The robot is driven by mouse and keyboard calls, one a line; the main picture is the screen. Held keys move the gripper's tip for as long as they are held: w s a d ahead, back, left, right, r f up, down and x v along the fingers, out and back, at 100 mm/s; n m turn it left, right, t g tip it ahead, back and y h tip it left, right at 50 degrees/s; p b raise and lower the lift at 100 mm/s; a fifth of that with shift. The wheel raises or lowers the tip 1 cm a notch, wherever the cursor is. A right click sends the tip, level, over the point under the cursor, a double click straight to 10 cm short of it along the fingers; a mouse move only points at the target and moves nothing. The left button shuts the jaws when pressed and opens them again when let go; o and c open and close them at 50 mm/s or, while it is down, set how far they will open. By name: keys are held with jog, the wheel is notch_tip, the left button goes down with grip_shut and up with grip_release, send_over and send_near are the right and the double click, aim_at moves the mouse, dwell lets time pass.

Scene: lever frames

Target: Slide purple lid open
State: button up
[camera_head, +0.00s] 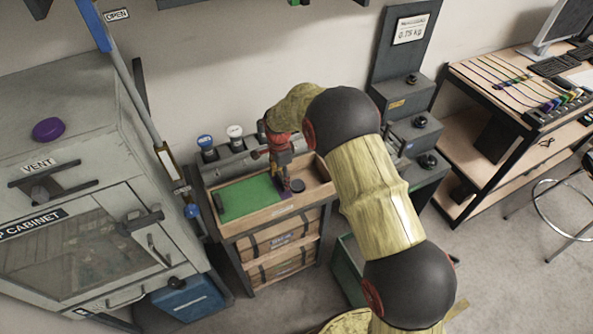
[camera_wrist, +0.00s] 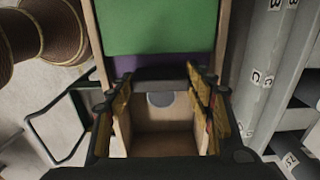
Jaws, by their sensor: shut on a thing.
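The purple lid (camera_wrist: 150,63) shows as a narrow strip beside the green lid (camera_wrist: 155,25) in the wrist view. In the head view the green lid (camera_head: 248,198) covers the left part of a wooden box (camera_head: 272,228). A dark handle-like bar (camera_wrist: 165,74) lies along the purple strip's near edge. My gripper (camera_head: 285,188) reaches down into the box there. In the wrist view my gripper (camera_wrist: 160,78) is shut, its fingertips at the two ends of this bar. The fingers hide part of the lid. The wooden compartment below shows open.
A grey disc (camera_wrist: 160,98) shows in the open compartment. A grey cabinet (camera_head: 90,180) stands close at the left of the box. Grey stepped blocks (camera_head: 410,130) stand to the right. Bottles with blue and white caps (camera_head: 235,135) stand behind the box.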

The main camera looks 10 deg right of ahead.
jog(key=shift+s+a, duration=0.3)
jog(key=shift+a, duration=0.65)
jog(key=o, duration=1.7)
notch_tip(320, 180, up, 12)
